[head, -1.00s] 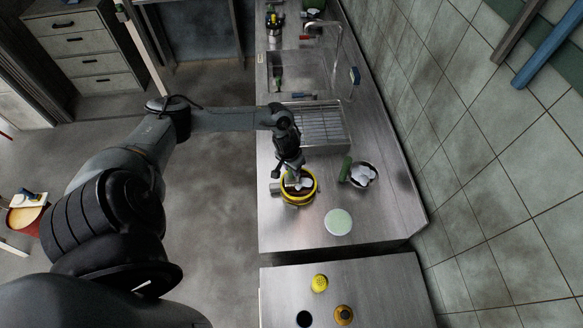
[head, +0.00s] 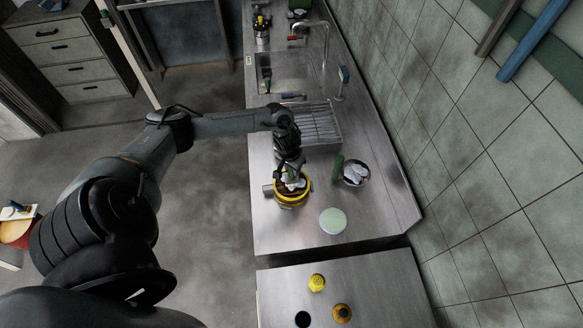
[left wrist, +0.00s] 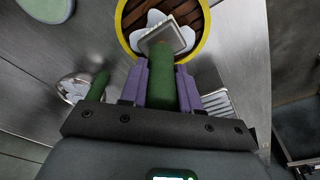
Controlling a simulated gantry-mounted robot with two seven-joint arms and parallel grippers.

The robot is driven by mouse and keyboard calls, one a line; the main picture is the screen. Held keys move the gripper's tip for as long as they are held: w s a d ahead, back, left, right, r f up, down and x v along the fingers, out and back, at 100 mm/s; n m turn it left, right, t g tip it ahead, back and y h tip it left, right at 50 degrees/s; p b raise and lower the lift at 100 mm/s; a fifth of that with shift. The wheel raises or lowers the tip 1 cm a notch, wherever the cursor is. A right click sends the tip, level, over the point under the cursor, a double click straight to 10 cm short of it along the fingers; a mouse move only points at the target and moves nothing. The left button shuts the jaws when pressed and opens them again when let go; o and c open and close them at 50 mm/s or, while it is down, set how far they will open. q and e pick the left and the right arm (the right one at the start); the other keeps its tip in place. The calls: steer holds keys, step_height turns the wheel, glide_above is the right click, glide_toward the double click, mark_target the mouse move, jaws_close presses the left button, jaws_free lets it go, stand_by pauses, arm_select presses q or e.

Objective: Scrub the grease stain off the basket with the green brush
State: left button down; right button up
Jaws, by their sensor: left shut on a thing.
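My left gripper (left wrist: 162,85) has purple fingers shut on the green handle of a brush (left wrist: 162,70). The brush's square grey-white head lies over the inside of the basket (left wrist: 124,20); I cannot tell whether it touches. In the head view my left gripper (head: 290,172) is above the basket (head: 308,191), which has a yellow rim and stands on the steel counter. The basket floor is brown slats with a white, lobed patch, partly hidden under the brush head. No separate grease stain can be made out. My right gripper is not in view.
A pale green disc (head: 333,221) lies nearer. A wire rack (head: 318,122) and sink are behind. Yellow items (head: 317,282) stand on the front table.

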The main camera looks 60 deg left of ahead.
arm_select(q)
steer(key=shift+w+d+f, duration=0.1)
steer(key=shift+w+d, duration=0.15)
steer(key=shift+w, duration=0.4)
steer(key=shift+w+d, duration=0.25)
steer(key=shift+w, duration=0.35)
steer(key=shift+s, duration=0.1)
steer(key=shift+s+a+p, duration=0.4)
steer(key=shift+s+p, duration=0.2)
steer(key=shift+s, duration=0.25)
steer(key=shift+s+a+f, duration=0.15)
steer(key=shift+s, duration=0.3)
steer(key=shift+s+p, duration=0.15)
steer(key=shift+p, duration=0.15)
steer(key=shift+s+a+p, duration=0.15)
steer(key=shift+s+p, duration=0.2)
steer(key=shift+s, duration=0.05)
steer(key=shift+s+a+p, duration=0.35)
steer(key=shift+s+p, duration=0.3)
steer(key=shift+s, duration=0.25)
